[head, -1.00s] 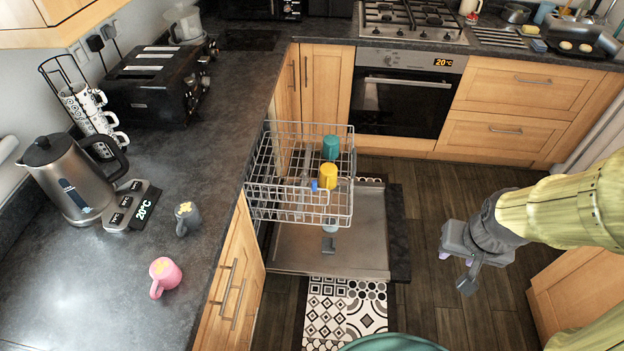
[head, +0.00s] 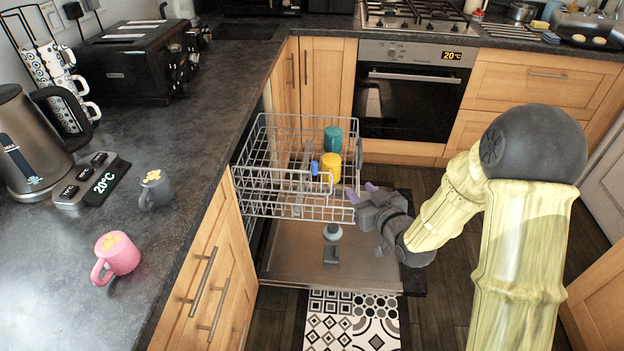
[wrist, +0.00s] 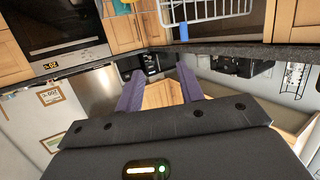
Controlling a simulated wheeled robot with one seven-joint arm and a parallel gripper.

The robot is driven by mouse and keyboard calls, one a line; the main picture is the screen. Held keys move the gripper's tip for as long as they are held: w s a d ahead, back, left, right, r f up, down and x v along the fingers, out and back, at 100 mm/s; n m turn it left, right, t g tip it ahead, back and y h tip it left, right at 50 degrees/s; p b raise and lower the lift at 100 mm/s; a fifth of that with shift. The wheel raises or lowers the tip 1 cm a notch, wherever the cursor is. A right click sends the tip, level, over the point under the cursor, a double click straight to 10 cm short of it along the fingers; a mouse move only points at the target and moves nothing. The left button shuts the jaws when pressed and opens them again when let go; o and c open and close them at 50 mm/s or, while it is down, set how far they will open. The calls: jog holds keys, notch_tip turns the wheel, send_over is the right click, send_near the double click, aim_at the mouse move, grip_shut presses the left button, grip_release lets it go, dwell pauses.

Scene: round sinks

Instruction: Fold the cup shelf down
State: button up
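The pulled-out dishwasher rack (head: 268,207) is a grey wire basket above the lowered door. A smaller wire piece (head: 298,175) with a blue clip (head: 315,167) stands inside it and looks like the cup shelf; its exact tilt is hard to tell. A yellow cup (head: 330,166) and a teal cup (head: 332,138) stand in the rack behind it. My gripper (head: 361,191) is at the rack's front right corner, its purple fingers apart and pointing toward the rack. In the wrist view the fingers (wrist: 160,90) are open with nothing between them, and part of the rack (wrist: 215,14) shows at the top.
The dishwasher door (head: 310,262) lies open below the rack. The worktop (head: 165,240) on the left holds a pink mug (head: 118,254), a grey mug (head: 155,189) and a kettle (head: 28,140). An oven (head: 410,100) stands behind. Open floor (head: 440,300) lies to the right.

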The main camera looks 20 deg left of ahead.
aim_at(316, 166)
jog(key=a+f+y, duration=0.1)
jog(key=a+f+y+b, duration=0.1)
jog(key=s+a+f+y+b, duration=0.1)
jog(key=a, duration=0.1)
jog(key=shift+a+n+t, duration=0.1)
jog(key=shift+n+t, duration=0.3)
jog(key=shift+w, duration=0.1)
jog(key=x, duration=1.7)
jog(key=shift+a+r+b, duration=0.1)
jog(key=shift+a+b, duration=0.1)
jog(key=shift+b, duration=0.2)
grip_shut()
